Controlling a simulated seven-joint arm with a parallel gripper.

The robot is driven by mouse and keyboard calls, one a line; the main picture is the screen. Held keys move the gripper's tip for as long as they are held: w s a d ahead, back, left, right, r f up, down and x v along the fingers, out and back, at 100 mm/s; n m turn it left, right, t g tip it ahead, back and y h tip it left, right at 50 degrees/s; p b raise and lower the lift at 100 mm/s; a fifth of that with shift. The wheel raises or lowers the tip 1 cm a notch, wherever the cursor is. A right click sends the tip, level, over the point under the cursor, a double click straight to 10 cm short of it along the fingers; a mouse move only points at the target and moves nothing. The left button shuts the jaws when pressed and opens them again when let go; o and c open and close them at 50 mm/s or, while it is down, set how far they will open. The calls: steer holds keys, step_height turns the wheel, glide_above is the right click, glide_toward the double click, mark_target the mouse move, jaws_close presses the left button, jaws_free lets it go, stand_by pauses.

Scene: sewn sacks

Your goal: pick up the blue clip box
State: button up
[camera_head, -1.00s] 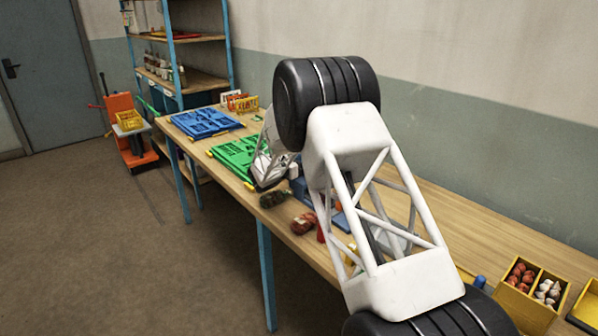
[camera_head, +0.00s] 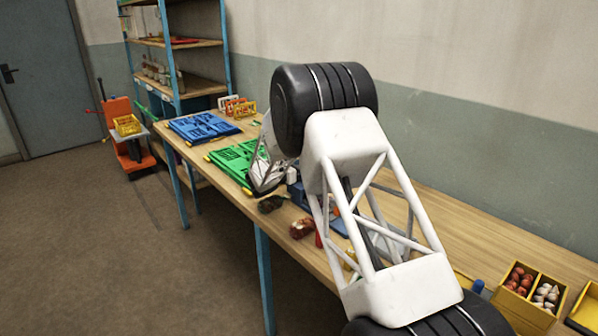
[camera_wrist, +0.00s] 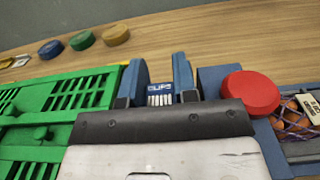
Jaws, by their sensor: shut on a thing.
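The blue clip box (camera_wrist: 160,97), with a white-lettered label, shows in the wrist view between the two blue fingers of my gripper (camera_wrist: 160,76). The fingers are shut on its sides. Its lower part is hidden by the gripper's dark front edge. I cannot tell whether it touches the table. In the head view my gripper (camera_head: 263,177) is over the table beside the green crate, partly behind my arm. The clip box cannot be made out there.
A green crate (camera_wrist: 60,105) lies close on the left. A round red thing (camera_wrist: 250,93) and a netted sack (camera_wrist: 300,122) are close on the right. Several coloured discs (camera_wrist: 82,40) lie behind. A yellow bin (camera_head: 525,312) stands at the table's right.

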step_height(320, 180, up, 10)
stand_by(0.6)
